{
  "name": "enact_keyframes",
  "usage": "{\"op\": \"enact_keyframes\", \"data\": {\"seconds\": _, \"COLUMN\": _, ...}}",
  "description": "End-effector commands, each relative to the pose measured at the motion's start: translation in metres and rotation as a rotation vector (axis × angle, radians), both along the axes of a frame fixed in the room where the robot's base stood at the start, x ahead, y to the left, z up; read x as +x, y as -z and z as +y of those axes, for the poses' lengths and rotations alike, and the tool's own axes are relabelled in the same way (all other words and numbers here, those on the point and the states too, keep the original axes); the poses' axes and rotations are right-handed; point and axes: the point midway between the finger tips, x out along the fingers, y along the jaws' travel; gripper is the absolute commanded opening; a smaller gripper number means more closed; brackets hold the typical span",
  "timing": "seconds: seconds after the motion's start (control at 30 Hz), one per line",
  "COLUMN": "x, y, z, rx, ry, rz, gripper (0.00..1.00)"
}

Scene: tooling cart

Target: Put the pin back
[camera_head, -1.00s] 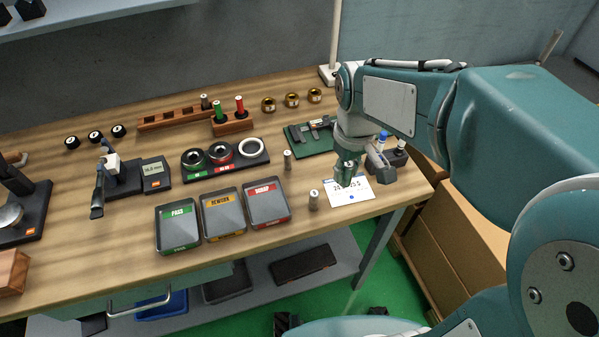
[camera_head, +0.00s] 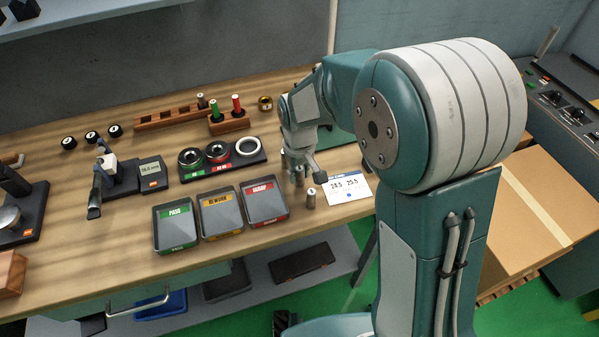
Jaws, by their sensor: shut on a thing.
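My gripper (camera_head: 300,174) is low over the table, to the right of the red SCRAP tray. It is shut on what looks like a grey pin, mostly hidden by the fingers. Another short grey pin (camera_head: 311,198) stands upright on the table just in front of my gripper, close to it. The long wooden rack (camera_head: 165,119) at the back has empty places and one grey pin (camera_head: 202,101) at its right end. A small wooden block (camera_head: 230,124) beside it holds a green pin (camera_head: 215,110) and a red pin (camera_head: 237,105).
Green PASS (camera_head: 175,244), yellow REWORK (camera_head: 222,231) and red SCRAP (camera_head: 266,220) trays lie at the front. A black holder with rings (camera_head: 218,168) is behind them. A white card (camera_head: 348,189) lies right of my gripper. A gauge with a display (camera_head: 152,173) stands left.

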Motion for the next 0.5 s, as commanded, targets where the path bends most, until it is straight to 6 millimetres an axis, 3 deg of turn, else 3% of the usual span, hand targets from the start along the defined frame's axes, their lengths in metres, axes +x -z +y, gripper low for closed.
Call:
{"op": "enact_keyframes", "data": {"seconds": 0.3, "x": 0.0001, "y": 0.0035, "z": -0.0007, "rx": 0.001, "ry": 0.0, "rz": -0.003, "gripper": 0.0}}
{"op": "enact_keyframes", "data": {"seconds": 0.33, "x": 0.0, "y": 0.004, "z": -0.001, "rx": 0.002, "ry": 0.0, "rz": -0.001, "gripper": 0.39}}
{"op": "enact_keyframes", "data": {"seconds": 0.4, "x": 0.0001, "y": 0.0036, "z": -0.0014, "rx": 0.002, "ry": 0.0, "rz": -0.002, "gripper": 0.69}}
{"op": "enact_keyframes", "data": {"seconds": 0.5, "x": 0.0001, "y": 0.0036, "z": -0.0014, "rx": 0.002, "ry": 0.0, "rz": -0.002, "gripper": 0.69}}
